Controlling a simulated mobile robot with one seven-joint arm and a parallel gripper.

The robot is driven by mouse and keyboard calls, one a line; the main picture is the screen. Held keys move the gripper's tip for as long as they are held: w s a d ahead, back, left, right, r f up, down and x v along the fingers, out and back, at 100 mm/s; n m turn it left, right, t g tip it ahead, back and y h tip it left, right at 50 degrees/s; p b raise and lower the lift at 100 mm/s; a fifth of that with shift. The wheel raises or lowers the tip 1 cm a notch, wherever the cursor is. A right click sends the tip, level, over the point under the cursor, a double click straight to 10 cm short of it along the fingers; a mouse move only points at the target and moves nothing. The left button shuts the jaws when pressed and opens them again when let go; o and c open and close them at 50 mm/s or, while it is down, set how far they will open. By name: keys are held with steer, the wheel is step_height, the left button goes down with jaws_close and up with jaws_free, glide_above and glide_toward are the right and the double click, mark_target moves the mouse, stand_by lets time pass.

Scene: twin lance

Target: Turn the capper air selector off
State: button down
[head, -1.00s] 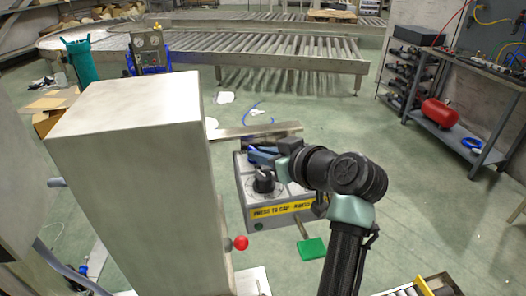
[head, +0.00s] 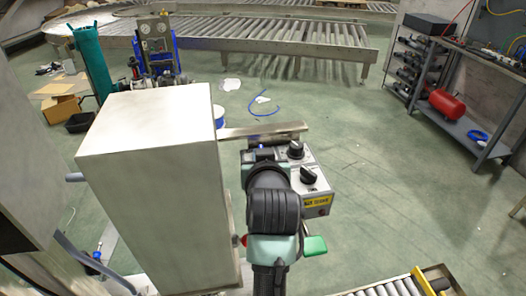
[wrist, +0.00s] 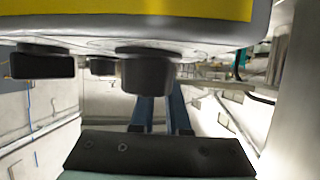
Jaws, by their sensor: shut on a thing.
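A grey control box (head: 318,184) with a yellow label stands beside the pale cabinet in the head view. Two black selector knobs (head: 310,174) show on its right half; my arm covers its left half. The wrist view shows the panel across the top, with a near knob (wrist: 147,72) in the middle and other knobs (wrist: 42,64) to its left. My gripper (wrist: 161,108) has two blue fingers reaching in behind the near knob. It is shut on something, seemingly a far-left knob. That knob, the fingertips and its pointer are hidden. I cannot read which selector it is.
The tall pale cabinet (head: 150,190) stands close on the left of my arm. A metal bar (head: 262,132) runs behind the box. A roller conveyor (head: 270,45) is at the back; floor to the right is clear.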

stand_by(0.3)
steer(key=c, duration=0.9)
jaws_free()
steer(key=shift+s, duration=0.15)
steer(key=b+v, duration=0.1)
steer(key=v, duration=1.1)
steer(key=shift+s, duration=0.4)
steer(key=shift+r, duration=0.1)
